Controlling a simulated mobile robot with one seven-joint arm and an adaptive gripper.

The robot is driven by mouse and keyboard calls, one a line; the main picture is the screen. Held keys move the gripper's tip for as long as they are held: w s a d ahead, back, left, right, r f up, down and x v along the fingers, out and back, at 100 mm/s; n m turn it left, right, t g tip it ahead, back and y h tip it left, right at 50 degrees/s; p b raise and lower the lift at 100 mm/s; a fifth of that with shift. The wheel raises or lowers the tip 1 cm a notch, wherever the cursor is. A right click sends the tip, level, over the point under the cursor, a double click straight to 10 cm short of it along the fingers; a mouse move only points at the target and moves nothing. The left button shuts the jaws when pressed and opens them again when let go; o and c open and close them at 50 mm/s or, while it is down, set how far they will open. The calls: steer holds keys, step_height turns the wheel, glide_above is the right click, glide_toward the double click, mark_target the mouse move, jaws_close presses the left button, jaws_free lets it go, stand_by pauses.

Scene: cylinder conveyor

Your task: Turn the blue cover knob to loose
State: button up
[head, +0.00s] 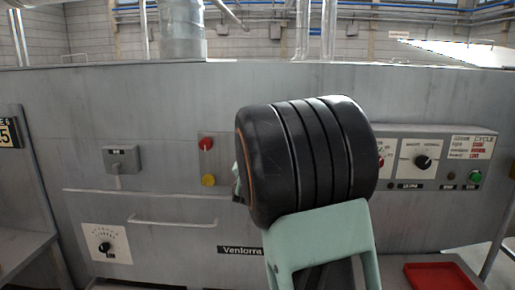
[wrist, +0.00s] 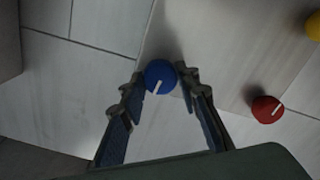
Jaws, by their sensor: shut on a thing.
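The blue cover knob (wrist: 160,73) is round with a white pointer line that runs toward the lower left in the wrist view. My gripper (wrist: 161,83) has one finger on each side of it and is shut on it. In the head view the blue knob and the fingers are hidden behind my dark wrist and arm.
A red knob (wrist: 267,109) and a yellow knob (wrist: 314,27) sit to the right in the wrist view. The head view shows the grey machine front (head: 90,185), a bar handle (head: 172,222), a control panel (head: 455,178) and a red tray (head: 440,276).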

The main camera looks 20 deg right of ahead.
stand_by(0.3)
steer(key=o, duration=1.2)
steer(key=shift+c, duration=0.2)
steer(key=v, duration=1.2)
steer(key=shift+d, duration=0.15)
